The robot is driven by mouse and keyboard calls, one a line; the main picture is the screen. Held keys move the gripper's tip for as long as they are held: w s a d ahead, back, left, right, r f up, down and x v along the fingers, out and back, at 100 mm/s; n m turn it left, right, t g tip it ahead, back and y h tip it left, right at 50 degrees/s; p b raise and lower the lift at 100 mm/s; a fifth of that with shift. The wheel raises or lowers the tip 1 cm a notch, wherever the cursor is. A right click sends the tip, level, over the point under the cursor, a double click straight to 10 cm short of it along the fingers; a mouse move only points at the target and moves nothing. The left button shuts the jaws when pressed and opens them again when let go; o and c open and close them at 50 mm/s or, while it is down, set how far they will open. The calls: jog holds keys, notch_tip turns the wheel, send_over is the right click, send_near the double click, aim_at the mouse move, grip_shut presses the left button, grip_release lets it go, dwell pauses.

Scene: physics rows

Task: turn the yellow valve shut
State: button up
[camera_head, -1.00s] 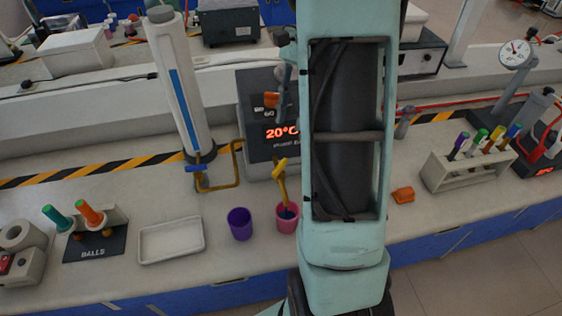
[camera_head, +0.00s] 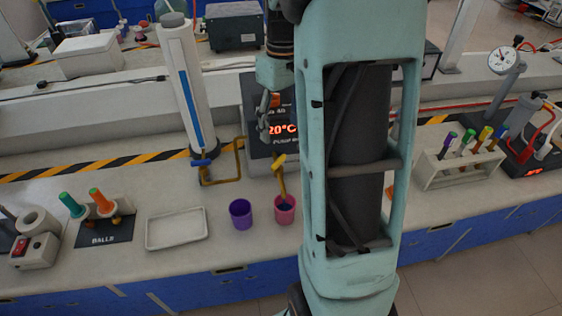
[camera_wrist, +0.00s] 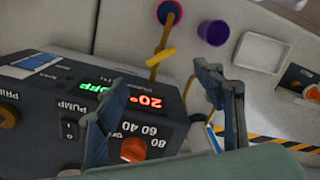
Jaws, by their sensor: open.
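The yellow valve handle (camera_head: 279,161) sits on a yellow pipe whose end points down into the pink cup (camera_head: 285,209). The handle also shows in the wrist view (camera_wrist: 160,57), slanted across the pipe and lying beyond the fingertips. My gripper (camera_head: 267,105) hangs in front of the heater's display, above and slightly left of the handle. In the wrist view my gripper (camera_wrist: 158,80) is open, with its two fingers well apart and nothing between them. The fingers appear clear of the valve.
The heater box (camera_wrist: 60,100) with lit digits and an orange knob (camera_wrist: 133,149) lies close below the fingers. A blue-handled valve (camera_head: 201,162) is to the left, by the white cylinder (camera_head: 184,90). A purple cup (camera_head: 241,214) and white tray (camera_head: 176,229) stand left of the pink cup.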

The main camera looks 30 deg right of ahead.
aim_at(278, 160)
jog(key=f+n, duration=0.1)
jog(key=f, duration=0.2)
jog(key=f+n, duration=0.1)
jog(key=f, duration=0.6)
jog(key=shift+a+f+n, duration=0.35)
jog(key=shift+n, duration=0.05)
jog(key=shift+c, duration=0.3)
jog(key=c, duration=1.1)
